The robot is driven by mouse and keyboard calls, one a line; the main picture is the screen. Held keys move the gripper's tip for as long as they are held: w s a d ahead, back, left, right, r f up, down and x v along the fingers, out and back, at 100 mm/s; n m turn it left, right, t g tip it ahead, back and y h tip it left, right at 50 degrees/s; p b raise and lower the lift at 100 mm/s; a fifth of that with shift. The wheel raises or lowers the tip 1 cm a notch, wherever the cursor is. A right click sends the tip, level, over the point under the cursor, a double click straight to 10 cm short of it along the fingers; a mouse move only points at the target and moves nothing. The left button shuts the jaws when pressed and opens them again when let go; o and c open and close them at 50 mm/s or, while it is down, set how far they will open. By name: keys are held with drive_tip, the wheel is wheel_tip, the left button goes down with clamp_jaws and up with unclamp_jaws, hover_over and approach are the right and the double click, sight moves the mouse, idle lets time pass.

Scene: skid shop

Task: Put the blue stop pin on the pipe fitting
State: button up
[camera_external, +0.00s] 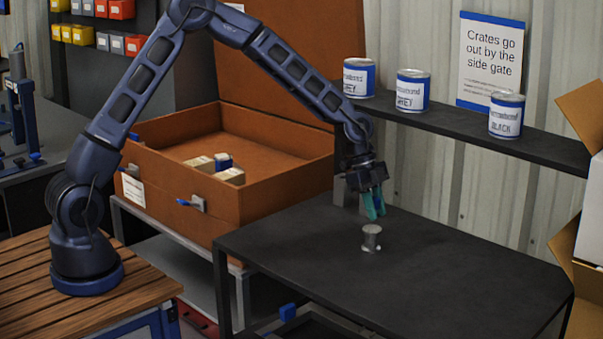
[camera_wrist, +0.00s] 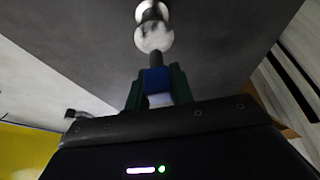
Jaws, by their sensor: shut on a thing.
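The pipe fitting (camera_external: 371,238) is a small grey metal piece standing upright on the dark table. In the wrist view the fitting (camera_wrist: 154,35) lies just beyond the fingertips. My gripper (camera_external: 374,209) has green fingers pointing down above the fitting. In the wrist view my gripper (camera_wrist: 156,84) is shut on the blue stop pin (camera_wrist: 156,78). The pin's blue part sits between the fingers and its dark grey shank points toward the fitting. The pin appears apart from the fitting. In the external view the fingers mostly hide the pin.
The dark tabletop (camera_external: 440,260) is otherwise clear. A shelf (camera_external: 455,122) behind holds several labelled cans. A large open orange case (camera_external: 170,215) with small boxes stands to the left. Cardboard boxes (camera_external: 575,250) stand at the right edge.

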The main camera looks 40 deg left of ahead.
drive_tip(key=shift+f, duration=1.05)
drive_tip(key=shift+f, duration=0.1)
drive_tip(key=o, duration=1)
